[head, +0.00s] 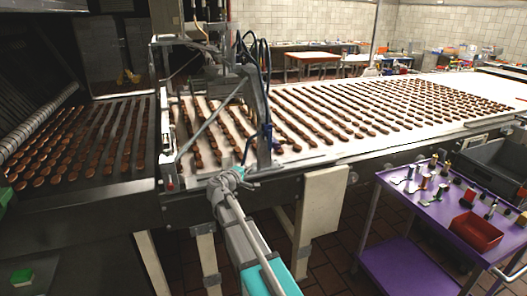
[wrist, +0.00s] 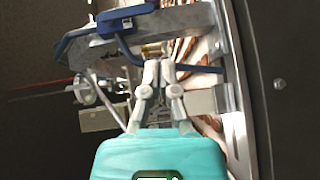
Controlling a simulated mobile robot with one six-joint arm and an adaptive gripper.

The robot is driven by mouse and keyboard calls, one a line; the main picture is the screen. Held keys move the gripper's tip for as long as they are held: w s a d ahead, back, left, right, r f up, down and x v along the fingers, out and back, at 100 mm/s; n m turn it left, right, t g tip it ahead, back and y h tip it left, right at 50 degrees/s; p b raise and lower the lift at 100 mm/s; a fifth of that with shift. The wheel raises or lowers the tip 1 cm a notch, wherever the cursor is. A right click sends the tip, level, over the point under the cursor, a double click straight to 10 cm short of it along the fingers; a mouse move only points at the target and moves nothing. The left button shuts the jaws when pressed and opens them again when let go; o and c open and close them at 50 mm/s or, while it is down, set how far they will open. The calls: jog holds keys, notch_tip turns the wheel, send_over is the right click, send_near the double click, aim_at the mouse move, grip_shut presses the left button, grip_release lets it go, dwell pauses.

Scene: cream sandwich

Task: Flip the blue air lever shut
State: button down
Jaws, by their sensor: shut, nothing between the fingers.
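Dark blue tubing or handle parts (wrist: 92,31) cross the wrist view above and left of my fingertips. A short blue bar (wrist: 200,69) shows just right of the fingertips. I cannot tell for sure which blue part is the air lever. In the head view a blue piece (head: 267,131) hangs on the depositor frame over the belt. My gripper (wrist: 158,66) is shut and empty, its fingertips close to the blue parts; contact cannot be told. In the head view my gripper (head: 247,155) reaches in at the frame's near side, small and partly lost against it.
The metal depositor frame (head: 262,100) with cables and hoses stands over the conveyor. Rows of brown biscuits (head: 345,108) cover the belt. A purple cart (head: 412,207) with small tools and a red bin (head: 476,231) stands at the right.

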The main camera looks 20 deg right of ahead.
aim_at(269, 140)
jog(key=shift+w+a+r+n+t, duration=0.3)
jog(key=shift+w+r+n+t, duration=0.1)
jog(key=shift+w, duration=0.2)
jog(key=shift+w+a+r+n+t, duration=0.3)
jog(key=shift+w+r+n+t, duration=0.1)
jog(key=shift+w, duration=0.2)
jog(key=shift+s+d+x, duration=0.35)
jog(key=shift+x, duration=1.75)
jog(key=shift+s+d+x, duration=0.35)
jog(key=shift+d+x, duration=0.05)
jog(key=shift+x, duration=1.75)
jog(key=shift+s+d+x, duration=0.35)
jog(key=shift+s+x, duration=0.05)
jog(key=shift+x, duration=1.7)
jog(key=shift+w, duration=0.1)
jog(key=shift+a+b, duration=0.15)
jog(key=shift+b, duration=0.2)
jog(key=shift+f, duration=0.1)
